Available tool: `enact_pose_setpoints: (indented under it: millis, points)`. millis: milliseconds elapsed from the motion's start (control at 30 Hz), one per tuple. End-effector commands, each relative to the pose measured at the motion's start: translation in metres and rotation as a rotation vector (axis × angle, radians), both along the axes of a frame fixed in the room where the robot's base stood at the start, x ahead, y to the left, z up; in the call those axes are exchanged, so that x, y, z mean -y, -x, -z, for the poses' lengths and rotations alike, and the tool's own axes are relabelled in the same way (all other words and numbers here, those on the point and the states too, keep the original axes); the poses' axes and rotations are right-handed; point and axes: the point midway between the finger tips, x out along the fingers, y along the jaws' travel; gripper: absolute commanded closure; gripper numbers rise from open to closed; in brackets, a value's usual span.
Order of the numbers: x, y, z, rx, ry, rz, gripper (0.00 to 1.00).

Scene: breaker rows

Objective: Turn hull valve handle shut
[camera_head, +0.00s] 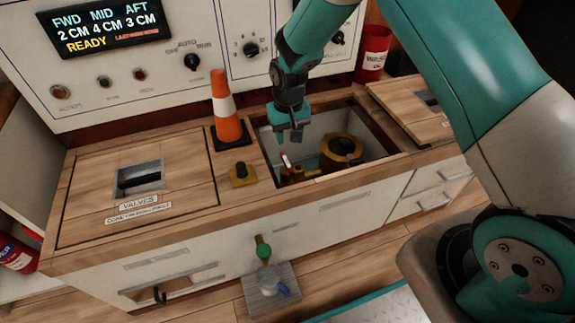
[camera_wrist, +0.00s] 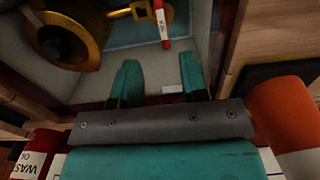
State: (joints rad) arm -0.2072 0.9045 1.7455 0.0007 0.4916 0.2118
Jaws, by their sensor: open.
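A red handle with a white label (camera_head: 285,161) rises from a brass fitting (camera_head: 292,174) inside the open floor well. In the wrist view the handle (camera_wrist: 161,22) lies beyond the fingertips, in line with the gap between them. Its label is too small to read fully. My gripper (camera_head: 288,136) is above the well, pointing down, over the handle. In the wrist view my gripper (camera_wrist: 158,72) has its two teal fingers apart with nothing between them. The fingers look clear of the handle.
A round brass housing (camera_head: 343,149) sits right of the handle in the well. An orange cone (camera_head: 227,108) and a small yellow block (camera_head: 242,174) stand left of the opening. A closed hatch labelled VALVES (camera_head: 95,195) lies further left. A lifted-off board (camera_head: 410,105) is at right.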

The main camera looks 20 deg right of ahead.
Motion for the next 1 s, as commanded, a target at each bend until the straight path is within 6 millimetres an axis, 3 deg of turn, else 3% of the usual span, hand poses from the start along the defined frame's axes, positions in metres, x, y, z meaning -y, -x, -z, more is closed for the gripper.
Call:
enact_pose_setpoints:
  millis: [33,200,433,633,933,967,1000]
  points:
    - [0.000,0.001,0.018,-0.003,0.000,-0.001,0.60]
    - [-0.001,0.001,0.057,-0.003,0.000,-0.002,0.60]
    - [-0.003,0.000,0.098,-0.001,0.000,-0.004,0.60]
    - [-0.003,0.000,0.113,-0.001,-0.001,-0.005,0.60]
    - [-0.003,0.000,0.114,0.000,-0.001,-0.005,0.60]
    - [-0.003,0.000,0.114,0.000,-0.001,-0.005,0.62]
    - [-0.003,0.000,0.114,0.000,-0.001,-0.005,0.71]
